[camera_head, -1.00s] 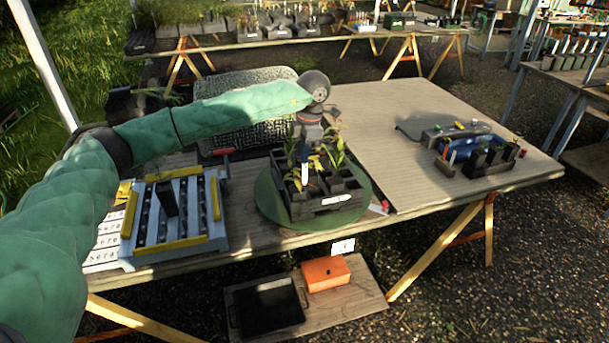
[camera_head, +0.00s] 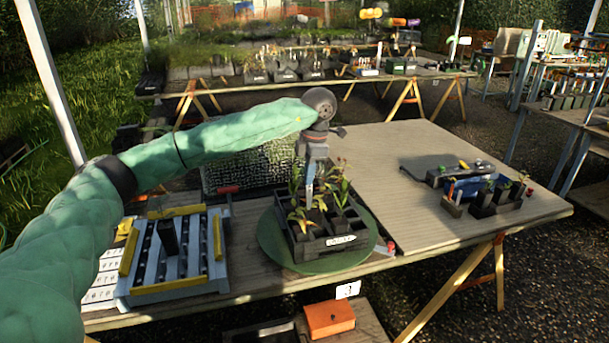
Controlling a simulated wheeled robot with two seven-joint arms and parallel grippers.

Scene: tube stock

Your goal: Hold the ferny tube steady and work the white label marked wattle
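A dark tray of tubes (camera_head: 325,247) with leafy seedlings stands on a round green mat or turntable (camera_head: 285,250) near the table's front edge. A white label (camera_head: 341,240) is on the tray's front; its writing is too small to read. My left gripper (camera_head: 310,182) points down among the plant tops above the tray. Something narrow and pale blue shows at its tip; I cannot tell whether it is a finger or a held label. I cannot tell which tube is the ferny one. My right gripper is out of view.
A grey rack with yellow bars (camera_head: 182,287) holding a dark tube (camera_head: 167,236) is at left. A mesh crate (camera_head: 222,176) stands behind my arm. A blue tub with dark pots (camera_head: 485,205) is at right. The table between is clear.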

